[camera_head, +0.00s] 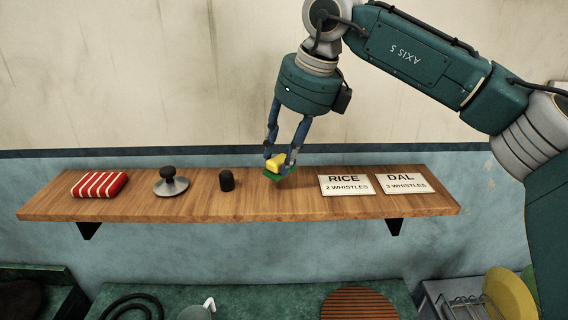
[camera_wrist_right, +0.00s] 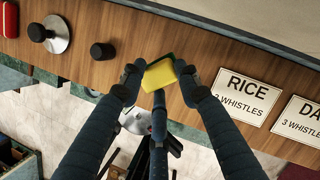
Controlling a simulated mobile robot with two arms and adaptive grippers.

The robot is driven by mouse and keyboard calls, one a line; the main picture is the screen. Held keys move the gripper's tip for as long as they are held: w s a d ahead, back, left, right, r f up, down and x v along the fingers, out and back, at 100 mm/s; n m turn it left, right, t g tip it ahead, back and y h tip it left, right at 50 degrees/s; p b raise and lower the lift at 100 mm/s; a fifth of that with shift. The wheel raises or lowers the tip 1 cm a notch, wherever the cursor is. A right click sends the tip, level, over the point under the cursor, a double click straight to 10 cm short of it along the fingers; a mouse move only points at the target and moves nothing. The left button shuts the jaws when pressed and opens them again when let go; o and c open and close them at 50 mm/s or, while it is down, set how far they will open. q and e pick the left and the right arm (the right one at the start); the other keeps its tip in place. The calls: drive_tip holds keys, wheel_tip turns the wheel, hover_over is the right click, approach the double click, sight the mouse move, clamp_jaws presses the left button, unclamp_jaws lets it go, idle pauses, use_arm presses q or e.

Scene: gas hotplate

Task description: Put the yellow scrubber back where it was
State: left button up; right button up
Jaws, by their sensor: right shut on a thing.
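The yellow scrubber (camera_head: 275,163), with a green layer on its underside, is between the fingers of my right gripper (camera_head: 279,163). The gripper is shut on it at the wooden shelf (camera_head: 230,209), between the black cylinder and the RICE card. In the right wrist view the scrubber (camera_wrist_right: 159,73) sits between the fingertips of my right gripper (camera_wrist_right: 159,76). I cannot tell whether its green underside touches the shelf or hovers just above it. My left gripper is not in view.
On the shelf are a red-striped cloth (camera_head: 100,184), a metal lid with black knob (camera_head: 170,182), a black cylinder (camera_head: 227,180), a RICE card (camera_head: 346,185) and a DAL card (camera_head: 404,184). Below are a green counter (camera_head: 250,297), a brown ribbed disc (camera_head: 358,303) and a yellow plate (camera_head: 508,295).

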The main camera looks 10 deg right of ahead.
wheel_tip(320, 180, down, 2)
drive_tip(key=shift+s+d+f+p, duration=0.15)
drive_tip(key=shift+f+p, duration=0.05)
drive_tip(key=shift+p, duration=0.15)
drive_tip(key=shift+f, duration=0.6)
drive_tip(key=o, duration=1)
drive_tip(key=shift+o, duration=0.7)
use_arm(q)
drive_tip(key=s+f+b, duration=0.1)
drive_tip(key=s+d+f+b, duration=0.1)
drive_tip(key=b, duration=0.1)
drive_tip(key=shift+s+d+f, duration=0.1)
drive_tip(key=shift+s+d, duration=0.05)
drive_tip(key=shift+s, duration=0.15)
use_arm(e)
drive_tip(key=v, duration=1.2)
drive_tip(key=shift+r, duration=0.2)
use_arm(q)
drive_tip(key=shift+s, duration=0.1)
